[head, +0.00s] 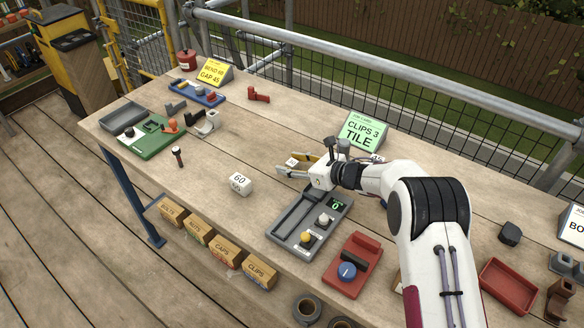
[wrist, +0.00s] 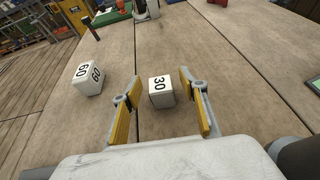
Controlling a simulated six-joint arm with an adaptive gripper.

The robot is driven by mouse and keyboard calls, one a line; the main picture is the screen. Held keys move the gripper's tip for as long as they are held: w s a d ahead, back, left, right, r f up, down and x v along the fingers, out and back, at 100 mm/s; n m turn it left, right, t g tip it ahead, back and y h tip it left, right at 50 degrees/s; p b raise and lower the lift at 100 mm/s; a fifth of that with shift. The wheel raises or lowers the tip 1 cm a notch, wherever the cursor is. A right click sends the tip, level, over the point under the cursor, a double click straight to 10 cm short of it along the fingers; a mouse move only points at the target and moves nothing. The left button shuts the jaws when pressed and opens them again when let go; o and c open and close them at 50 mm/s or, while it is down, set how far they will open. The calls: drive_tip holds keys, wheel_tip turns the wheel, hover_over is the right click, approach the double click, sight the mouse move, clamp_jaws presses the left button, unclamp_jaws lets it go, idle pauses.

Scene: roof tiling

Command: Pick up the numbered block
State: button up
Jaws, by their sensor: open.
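A white block marked 30 (wrist: 161,91) stands on the wooden bench, between my gripper's (wrist: 158,84) spread fingers in the wrist view, with a gap on each side. My gripper is open and empty. In the head view the gripper (head: 297,166) is low over the bench, and the small white block (head: 291,161) shows by its yellow-padded fingers, partly hidden. A second white block, marked 60 (head: 239,183), stands apart to the left; it also shows left of the fingers in the wrist view (wrist: 88,79).
A grey tray (head: 278,233) with a green display lies just in front of my gripper. A red fixture (head: 349,266) stands to its right. A green "CLIPS 3 TILE" sign (head: 363,132) stands behind. The bench around the 60 block is mostly clear.

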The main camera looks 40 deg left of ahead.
sight(292, 162)
idle(0.4)
drive_tip(key=c, duration=1.2)
drive_tip(key=shift+r, duration=0.1)
drive_tip(key=shift+r, duration=4.95)
